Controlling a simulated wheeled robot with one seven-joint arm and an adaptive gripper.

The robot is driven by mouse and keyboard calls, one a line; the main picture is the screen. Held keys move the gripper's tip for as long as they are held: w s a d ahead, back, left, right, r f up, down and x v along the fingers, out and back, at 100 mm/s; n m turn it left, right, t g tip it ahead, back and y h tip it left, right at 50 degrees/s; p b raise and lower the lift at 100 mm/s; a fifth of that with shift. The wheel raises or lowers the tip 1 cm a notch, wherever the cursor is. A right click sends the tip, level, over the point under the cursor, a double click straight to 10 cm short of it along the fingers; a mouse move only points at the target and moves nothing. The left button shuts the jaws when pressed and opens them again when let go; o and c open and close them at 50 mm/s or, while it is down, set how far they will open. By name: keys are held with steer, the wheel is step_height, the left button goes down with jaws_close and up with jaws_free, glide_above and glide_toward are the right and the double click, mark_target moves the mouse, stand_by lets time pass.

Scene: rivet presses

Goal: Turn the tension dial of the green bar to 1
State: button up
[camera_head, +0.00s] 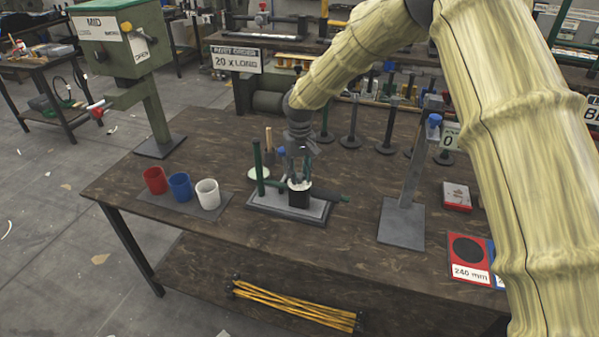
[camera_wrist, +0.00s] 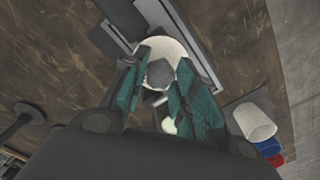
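The green bar (camera_head: 258,168) stands upright on a grey base plate in the middle of the bench. Beside it on the same plate is a black cylinder (camera_head: 299,197) topped by a round white dial. In the wrist view the white dial face (camera_wrist: 172,48) shows with a grey faceted knob (camera_wrist: 160,73) at its middle. My gripper (camera_head: 299,177) points down over this dial. In the wrist view its two teal-padded fingers (camera_wrist: 164,62) are parted, one on each side of the knob. I cannot make out firm contact. No dial marks are readable.
Red (camera_head: 155,180), blue (camera_head: 180,186) and white (camera_head: 208,193) cups stand left on a grey mat. A grey post stand (camera_head: 402,222) with a "0" sign is to the right. Several dark stands line the back. A green press (camera_head: 125,45) is back left.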

mark_target(300, 175)
steer(key=shift+n, duration=0.3)
steer(key=shift+c, duration=0.2)
steer(key=n+p, duration=0.1)
steer(key=n, duration=0.1)
steer(key=shift+r+n, duration=0.1)
steer(key=shift+n, duration=0.2)
steer(key=shift+n+p, duration=0.8)
steer(key=shift+n, duration=1.6)
steer(key=o, duration=1.1)
steer(key=shift+c, duration=0.2)
step_height(300, 175, up, 12)
